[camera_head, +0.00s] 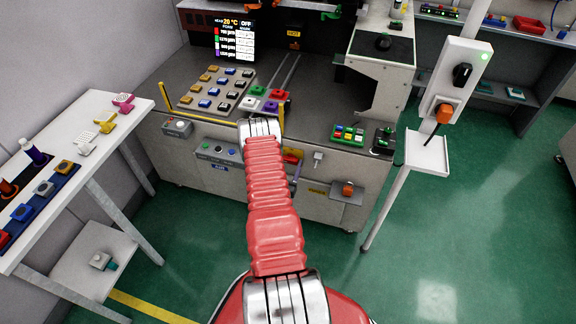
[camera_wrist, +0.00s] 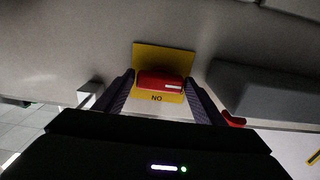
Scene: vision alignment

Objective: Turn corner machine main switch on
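The main switch is a red handle (camera_wrist: 160,82) on a yellow plate (camera_wrist: 165,56) on the grey machine front, with letters that read "NO" in the wrist view. The handle lies crosswise in that picture. In the head view, part of the yellow and red switch (camera_head: 292,156) shows just right of my red arm. My gripper (camera_wrist: 160,88) has its two dark fingers apart, one on each side of the handle; small gaps seem to show, though contact is hard to judge. The machine's screen (camera_head: 234,42) shows "OFF".
A post-mounted control box (camera_head: 455,80) stands to the right. Green floor is clear at right.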

